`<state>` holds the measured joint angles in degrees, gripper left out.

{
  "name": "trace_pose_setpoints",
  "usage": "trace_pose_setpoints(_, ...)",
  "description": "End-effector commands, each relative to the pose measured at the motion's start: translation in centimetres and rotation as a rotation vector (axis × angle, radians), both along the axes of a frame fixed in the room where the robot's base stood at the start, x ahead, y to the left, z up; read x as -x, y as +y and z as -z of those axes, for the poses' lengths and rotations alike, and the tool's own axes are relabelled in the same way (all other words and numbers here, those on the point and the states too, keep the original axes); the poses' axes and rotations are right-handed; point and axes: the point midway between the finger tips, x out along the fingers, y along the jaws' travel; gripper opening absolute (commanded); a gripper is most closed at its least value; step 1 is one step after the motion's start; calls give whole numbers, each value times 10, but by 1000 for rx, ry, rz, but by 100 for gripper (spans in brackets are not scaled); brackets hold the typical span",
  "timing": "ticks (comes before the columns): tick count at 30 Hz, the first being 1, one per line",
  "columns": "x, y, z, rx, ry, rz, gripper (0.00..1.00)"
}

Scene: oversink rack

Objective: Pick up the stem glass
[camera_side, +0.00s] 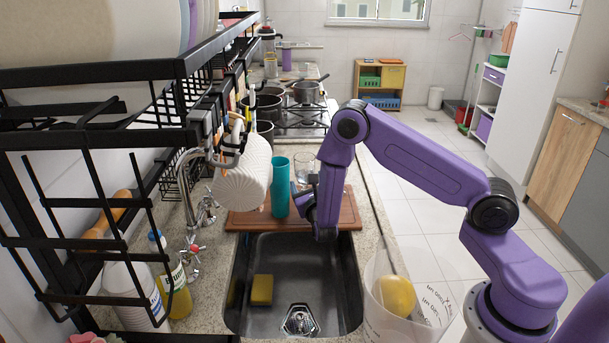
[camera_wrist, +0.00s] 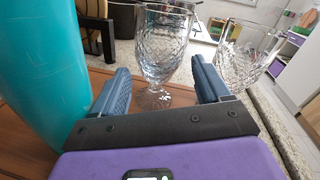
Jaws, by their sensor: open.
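The stem glass (camera_wrist: 165,45), clear with a diamond-cut bowl, a short stem and a round foot, stands upright on the brown wooden board (camera_wrist: 35,150) in the wrist view. My gripper (camera_wrist: 160,80) is open, with one blue-grey finger on each side of the glass at about stem and lower-bowl height. Gaps show between both fingers and the glass. In the side view my gripper (camera_side: 305,193) is low over the board, just right of the teal cup. A clear glass (camera_side: 304,168) shows partly behind it there; I cannot tell which glass it is.
The teal cup (camera_wrist: 38,60) stands close to the left finger. A second cut glass (camera_wrist: 250,48) stands close to the right finger. A white ribbed mug (camera_side: 245,178) hangs from the rack at left. The sink (camera_side: 330,285) with a yellow sponge (camera_side: 262,290) lies in front.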

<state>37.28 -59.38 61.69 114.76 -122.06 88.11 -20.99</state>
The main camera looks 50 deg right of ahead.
Motion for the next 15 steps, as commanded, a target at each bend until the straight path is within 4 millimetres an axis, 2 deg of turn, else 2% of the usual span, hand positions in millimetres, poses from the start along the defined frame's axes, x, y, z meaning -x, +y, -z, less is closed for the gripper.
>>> trace_pose_setpoints(7,-26,-23,-1,-1,-2,3,76)
trace_pose_setpoints(15,-33,-28,-1,0,1,1,76)
